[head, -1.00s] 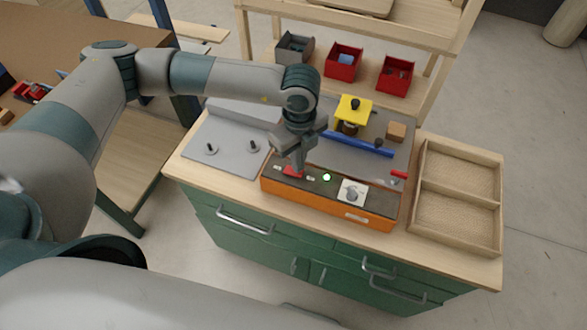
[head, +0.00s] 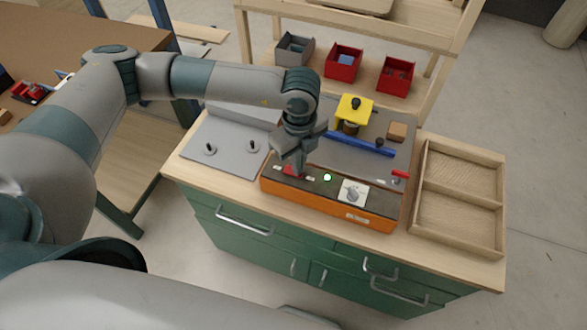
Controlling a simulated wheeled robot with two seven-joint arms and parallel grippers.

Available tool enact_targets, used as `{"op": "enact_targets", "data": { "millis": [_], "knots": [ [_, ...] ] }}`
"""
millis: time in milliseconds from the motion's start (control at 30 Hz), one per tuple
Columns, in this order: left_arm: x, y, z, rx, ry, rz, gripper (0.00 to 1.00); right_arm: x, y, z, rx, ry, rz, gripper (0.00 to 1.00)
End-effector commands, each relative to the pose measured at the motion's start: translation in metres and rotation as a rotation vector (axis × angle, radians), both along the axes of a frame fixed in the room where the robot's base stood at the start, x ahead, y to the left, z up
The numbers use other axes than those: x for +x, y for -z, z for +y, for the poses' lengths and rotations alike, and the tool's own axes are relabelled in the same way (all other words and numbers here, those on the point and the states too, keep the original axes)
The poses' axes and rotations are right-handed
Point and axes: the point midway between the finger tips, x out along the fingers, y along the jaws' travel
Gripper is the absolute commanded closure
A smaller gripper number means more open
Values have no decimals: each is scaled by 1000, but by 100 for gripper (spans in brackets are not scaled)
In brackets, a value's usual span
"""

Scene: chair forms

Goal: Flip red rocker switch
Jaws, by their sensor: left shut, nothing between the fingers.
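The red rocker switch (head: 292,171) sits at the left end of the orange control box (head: 330,204) with a dark top. My left gripper (head: 292,166) points down right at the switch, shut and empty. Its fingertips overlap the switch and hide part of it; I cannot tell whether they touch it. A green light (head: 327,177) glows near the middle of the box top. A white plate with a rotary knob (head: 352,192) is to its right. My right gripper is not in view.
A blue bar (head: 360,145) and a yellow block (head: 354,109) are behind the box. A grey plate with pegs (head: 225,152) is at left. A divided wooden tray (head: 459,240) is at right. Red bins (head: 343,62) stand on the shelf behind.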

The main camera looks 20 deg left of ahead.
Motion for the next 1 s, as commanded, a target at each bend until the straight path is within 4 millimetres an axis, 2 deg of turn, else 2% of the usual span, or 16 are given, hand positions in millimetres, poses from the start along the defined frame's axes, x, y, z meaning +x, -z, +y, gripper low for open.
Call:
{"op": "enact_targets", "data": {
  "millis": [467, 1000],
  "knots": [
    [-1, 3, 0, 1, 0, 2, 100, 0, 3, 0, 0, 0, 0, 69],
    [0, -31, 0, 1, 0, -1, 100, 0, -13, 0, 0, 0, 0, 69]
  ]
}}
